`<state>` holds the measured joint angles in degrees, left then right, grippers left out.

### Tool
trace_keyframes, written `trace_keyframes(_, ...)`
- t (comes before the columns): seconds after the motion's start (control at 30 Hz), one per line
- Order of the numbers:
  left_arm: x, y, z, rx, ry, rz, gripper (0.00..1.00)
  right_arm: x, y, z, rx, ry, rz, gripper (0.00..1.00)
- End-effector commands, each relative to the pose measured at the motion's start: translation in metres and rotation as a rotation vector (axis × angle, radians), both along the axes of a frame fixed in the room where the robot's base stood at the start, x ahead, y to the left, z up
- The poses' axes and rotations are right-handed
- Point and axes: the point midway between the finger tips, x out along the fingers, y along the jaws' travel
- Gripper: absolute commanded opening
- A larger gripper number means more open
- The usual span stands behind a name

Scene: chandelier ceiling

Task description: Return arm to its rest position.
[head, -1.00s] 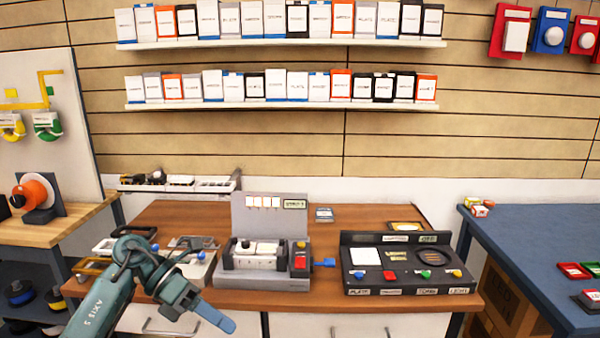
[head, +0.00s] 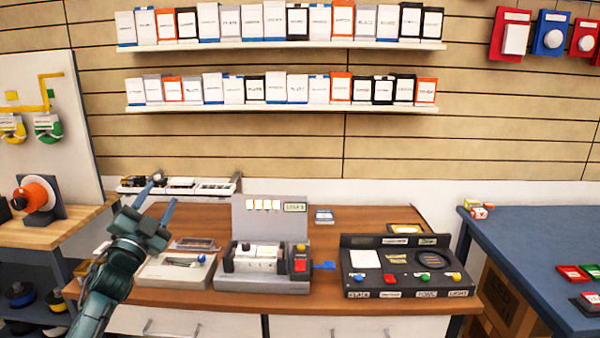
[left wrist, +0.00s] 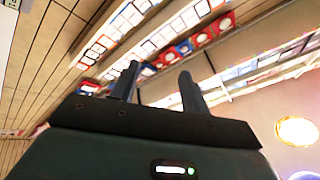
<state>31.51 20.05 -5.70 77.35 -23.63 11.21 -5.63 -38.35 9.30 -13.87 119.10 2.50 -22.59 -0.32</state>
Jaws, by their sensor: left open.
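My left arm comes in at the lower left of the head view. Its gripper (head: 162,194) points up above the left end of the wooden bench (head: 200,298). The two fingers stand apart with nothing between them, so it is open and empty. In the left wrist view the gripper (left wrist: 158,88) also shows two separate fingers, with the wall shelves and ceiling behind them. My right gripper is not in either view.
On the bench stand a grey tray (head: 160,272), a grey fixture with a red button (head: 262,280) and a black console (head: 408,284). A blue table (head: 530,250) is at right. Two wall shelves (head: 280,107) hold boxes.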

Motion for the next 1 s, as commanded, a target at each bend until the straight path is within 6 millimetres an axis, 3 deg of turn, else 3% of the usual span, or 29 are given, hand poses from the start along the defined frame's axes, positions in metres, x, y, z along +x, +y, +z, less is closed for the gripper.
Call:
trace_keyframes(0.13,0.015,0.033,-0.036,-0.277,0.217,0.087,0.46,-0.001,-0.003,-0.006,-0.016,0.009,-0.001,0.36)
trace_keyframes(0.33,0.019,0.05,-0.091,-0.568,0.494,0.153,0.46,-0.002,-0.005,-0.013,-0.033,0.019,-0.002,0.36)
trace_keyframes(0.57,-0.028,0.006,-0.179,-0.572,0.636,0.113,0.46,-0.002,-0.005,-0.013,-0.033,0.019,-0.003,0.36)
trace_keyframes(0.77,-0.102,-0.045,-0.259,-0.581,0.775,0.062,0.46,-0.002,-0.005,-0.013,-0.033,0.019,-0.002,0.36)
trace_keyframes(0.9,-0.182,-0.088,-0.313,-0.613,0.902,0.018,0.46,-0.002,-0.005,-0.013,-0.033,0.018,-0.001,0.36)
trace_keyframes(1.0,-0.245,-0.116,-0.339,-0.652,0.991,-0.008,0.46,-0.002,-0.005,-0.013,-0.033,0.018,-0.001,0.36)
